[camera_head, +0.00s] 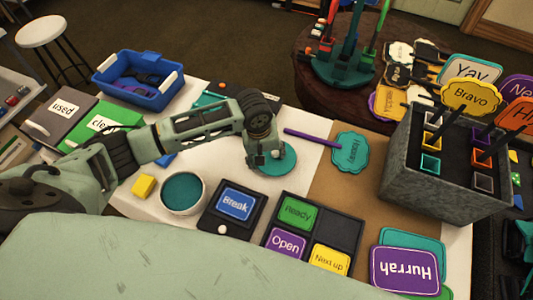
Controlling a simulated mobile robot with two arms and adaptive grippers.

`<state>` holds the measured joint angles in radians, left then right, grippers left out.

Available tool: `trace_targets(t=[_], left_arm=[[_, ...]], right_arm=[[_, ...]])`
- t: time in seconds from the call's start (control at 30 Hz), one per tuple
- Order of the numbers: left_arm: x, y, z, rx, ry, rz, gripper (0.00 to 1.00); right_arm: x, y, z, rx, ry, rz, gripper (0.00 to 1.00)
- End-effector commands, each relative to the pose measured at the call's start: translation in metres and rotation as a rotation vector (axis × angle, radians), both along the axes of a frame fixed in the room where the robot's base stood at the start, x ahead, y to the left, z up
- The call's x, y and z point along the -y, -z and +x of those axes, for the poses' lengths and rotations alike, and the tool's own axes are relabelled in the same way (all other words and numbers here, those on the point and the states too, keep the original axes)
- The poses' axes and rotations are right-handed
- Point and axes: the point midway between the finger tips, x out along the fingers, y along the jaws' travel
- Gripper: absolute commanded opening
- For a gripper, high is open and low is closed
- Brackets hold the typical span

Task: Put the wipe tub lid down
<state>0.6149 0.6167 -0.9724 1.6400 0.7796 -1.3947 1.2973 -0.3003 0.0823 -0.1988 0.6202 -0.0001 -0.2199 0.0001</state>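The wipe tub (183,194) is a round white tub, open at the top, with teal showing inside, on the white part of the table. The lid, a round teal disc (286,166), lies level at or just above the table, right of the tub. My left gripper (263,158) reaches in from the left and points down over the lid, its fingertips at the lid's left and middle part. The fingers hide part of the lid, and I cannot tell whether they grip it. My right gripper is not in view.
A black tray with a Break card (236,204) and a sectioned tray (336,222) stand in front. A yellow block (144,187) is left of the tub. A teal sign with a purple stick (350,152) lies to the right. A grey sign box (440,178) and blue bin (178,97) stand farther out.

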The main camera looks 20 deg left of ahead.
Motion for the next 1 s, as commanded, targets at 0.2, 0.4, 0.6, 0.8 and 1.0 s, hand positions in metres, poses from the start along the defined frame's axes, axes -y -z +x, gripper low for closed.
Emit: trace_targets(t=[0.2,0.4,0.6,0.8,1.0], left_arm=[[0.0,0.006,0.0,-0.001,0.0,0.0,0.34],[0.0,0.012,0.0,0.0,0.0,0.001,0.34],[0.0,0.012,0.0,0.0,0.0,0.001,0.69],[0.0,0.012,0.0,0.0,0.0,0.0,0.79],[0.0,0.011,0.0,0.0,0.0,0.0,0.79]], right_arm=[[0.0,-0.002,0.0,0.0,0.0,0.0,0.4],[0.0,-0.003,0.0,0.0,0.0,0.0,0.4],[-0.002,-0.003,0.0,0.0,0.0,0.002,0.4],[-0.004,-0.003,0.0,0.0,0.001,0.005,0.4],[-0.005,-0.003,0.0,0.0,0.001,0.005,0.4]])
